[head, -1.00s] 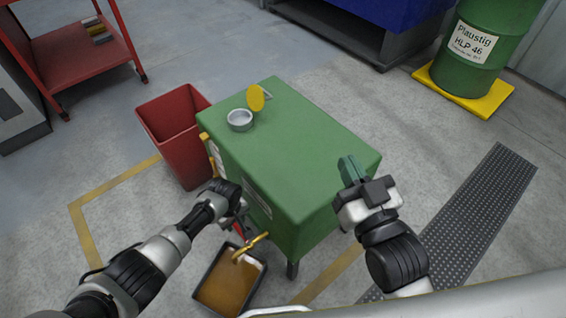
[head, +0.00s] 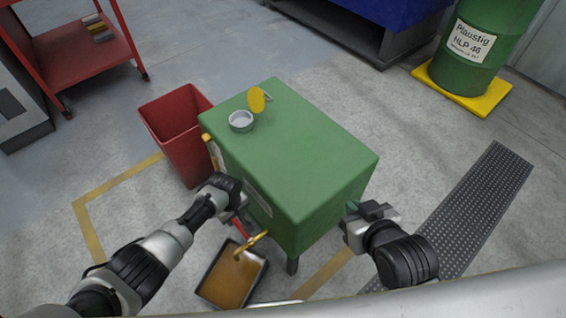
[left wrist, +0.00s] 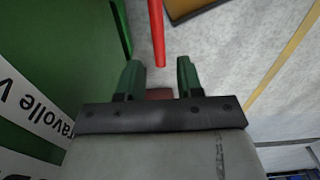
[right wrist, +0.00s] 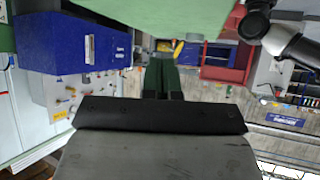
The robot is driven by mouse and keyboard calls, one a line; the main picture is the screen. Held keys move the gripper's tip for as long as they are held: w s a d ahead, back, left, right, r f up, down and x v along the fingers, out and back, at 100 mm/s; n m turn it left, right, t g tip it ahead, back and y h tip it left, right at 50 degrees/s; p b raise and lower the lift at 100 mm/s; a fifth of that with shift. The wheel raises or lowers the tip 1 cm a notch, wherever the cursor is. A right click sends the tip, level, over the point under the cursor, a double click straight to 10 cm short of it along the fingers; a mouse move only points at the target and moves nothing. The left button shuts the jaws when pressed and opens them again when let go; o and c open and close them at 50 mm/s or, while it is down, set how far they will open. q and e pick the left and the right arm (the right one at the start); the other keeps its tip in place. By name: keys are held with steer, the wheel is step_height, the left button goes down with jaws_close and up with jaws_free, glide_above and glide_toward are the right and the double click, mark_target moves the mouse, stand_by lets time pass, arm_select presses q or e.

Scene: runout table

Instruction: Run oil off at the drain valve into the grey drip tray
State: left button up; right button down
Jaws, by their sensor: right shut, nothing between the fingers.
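The green oil tank (head: 290,150) stands in the middle of the head view. The drain valve's brass spout (head: 252,243) sticks out low on its near side, with a red lever (head: 239,227) beside it. The drip tray (head: 209,268), dark-rimmed with brown oil inside, lies on the floor under the spout. I cannot tell whether oil is flowing. My left gripper (left wrist: 160,75) is open; the red lever (left wrist: 156,35) shows just beyond its fingertips, between them and apart. My right gripper (head: 351,206) is shut and empty, beside the tank's right side.
A red bin (head: 180,140) stands left of the tank. An open filler neck (head: 240,121) with a yellow cap (head: 256,99) is on the tank top. A dark floor grating (head: 480,205) lies at right. A green drum (head: 480,45) stands at the back right.

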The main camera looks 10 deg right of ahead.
arm_select(q)
steer(key=shift+r+p, duration=0.7)
steer(key=shift+r, duration=0.1)
arm_select(e)
steer(key=s+d+f+g+h, duration=0.1)
steer(key=s+d+f+g, duration=0.1)
steer(key=s+f+g, duration=0.1)
steer(key=s+g, duration=0.1)
steer(key=s, duration=0.1)
steer(key=shift+s+g, duration=0.3)
steer(key=shift+g, duration=0.1)
steer(key=shift+d, duration=0.1)
